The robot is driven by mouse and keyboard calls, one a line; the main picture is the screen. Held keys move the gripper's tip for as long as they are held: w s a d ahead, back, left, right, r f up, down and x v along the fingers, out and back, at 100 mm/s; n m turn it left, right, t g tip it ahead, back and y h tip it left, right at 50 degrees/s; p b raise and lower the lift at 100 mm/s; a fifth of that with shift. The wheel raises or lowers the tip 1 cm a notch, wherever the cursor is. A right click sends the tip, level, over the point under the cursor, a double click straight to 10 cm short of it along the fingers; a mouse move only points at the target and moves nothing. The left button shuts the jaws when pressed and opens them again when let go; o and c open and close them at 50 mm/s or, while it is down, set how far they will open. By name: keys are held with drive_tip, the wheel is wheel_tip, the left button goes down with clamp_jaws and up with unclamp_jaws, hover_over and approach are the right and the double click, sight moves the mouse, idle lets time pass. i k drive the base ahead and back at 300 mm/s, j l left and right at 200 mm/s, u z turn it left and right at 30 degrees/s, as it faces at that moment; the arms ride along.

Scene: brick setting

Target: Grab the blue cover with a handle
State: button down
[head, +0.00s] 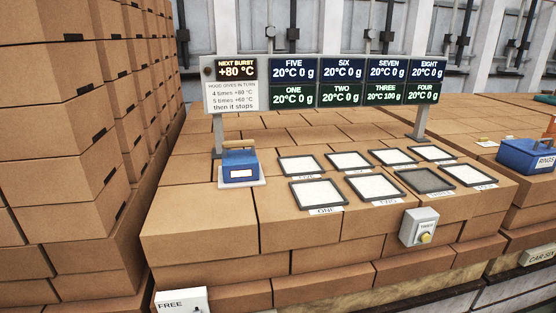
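A blue cover (240,173) with a tan handle on top and a small white label on its front sits on a pale square plate (228,184) at the left of the brown brick-like surface. It stands upright and nothing touches it from above. A second blue object (525,157), labelled RINGS, is at the right edge, partly cut off by the frame. My gripper is not in view.
Several framed pads (318,193) lie in two rows right of the cover; one pad (424,180) is dark grey. A display board (342,82) on posts stands behind. Stacked brown boxes (55,130) rise at left. A timer box (419,228) is on the front face.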

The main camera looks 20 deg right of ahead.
sight(242, 165)
drive_tip(key=i+j+z, duration=0.2)
drive_tip(key=i+j, duration=0.75)
drive_tip(key=j, duration=0.05)
